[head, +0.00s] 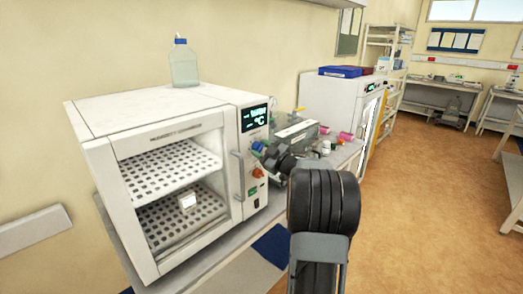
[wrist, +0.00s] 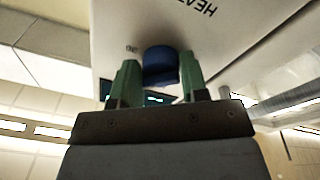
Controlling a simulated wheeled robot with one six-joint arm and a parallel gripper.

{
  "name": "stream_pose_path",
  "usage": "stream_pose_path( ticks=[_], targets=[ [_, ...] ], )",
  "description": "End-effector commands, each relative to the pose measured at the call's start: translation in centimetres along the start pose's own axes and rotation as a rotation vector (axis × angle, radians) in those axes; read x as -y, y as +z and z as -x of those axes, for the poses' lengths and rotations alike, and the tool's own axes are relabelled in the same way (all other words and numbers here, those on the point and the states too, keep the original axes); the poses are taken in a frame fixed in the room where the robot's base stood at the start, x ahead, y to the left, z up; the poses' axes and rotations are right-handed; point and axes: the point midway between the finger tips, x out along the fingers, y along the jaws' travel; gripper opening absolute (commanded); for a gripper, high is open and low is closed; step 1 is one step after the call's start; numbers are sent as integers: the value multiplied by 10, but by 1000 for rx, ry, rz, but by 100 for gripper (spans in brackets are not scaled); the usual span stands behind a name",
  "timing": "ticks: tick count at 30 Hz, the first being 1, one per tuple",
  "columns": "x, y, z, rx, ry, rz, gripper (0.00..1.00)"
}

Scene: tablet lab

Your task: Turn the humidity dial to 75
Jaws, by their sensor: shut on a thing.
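The white humidity chamber (head: 190,106) stands on a bench at the left in the head view, with a perforated shelf inside. My gripper (head: 258,147) reaches its right-hand control panel. In the wrist view a round blue dial (wrist: 160,66) sits between the green fingers of my gripper (wrist: 153,80), which are shut on its sides. The dial's pointer and setting cannot be read. A lit display (head: 254,117) on the panel shows small text and "°C"; its numbers are too small to read. A "HEA..." label (wrist: 196,8) shows upside down near the dial.
A red-orange knob (head: 257,172) and a green switch (head: 251,192) are lower on the panel. A door handle (head: 238,176) stands left of my gripper. A bottle (head: 183,63) is on top of the chamber. Bench equipment (head: 297,130) is just beyond. The floor at right is open.

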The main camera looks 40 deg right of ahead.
Motion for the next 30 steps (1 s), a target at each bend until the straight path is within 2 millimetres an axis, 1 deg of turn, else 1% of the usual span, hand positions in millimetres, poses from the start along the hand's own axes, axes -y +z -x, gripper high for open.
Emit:
stream_pose_path(
  ticks=[1,10,11,18,26,30],
  targets=[
    [4,4,1,8,-6,-8,17],
    [4,5,1,8,-7,-7,17],
    [4,5,1,8,-7,-7,42],
    [2,3,0,5,-4,-4,64],
    [1,2,2,3,-1,-2,64],
    [1,2,14,2,0,0,64]
  ],
)
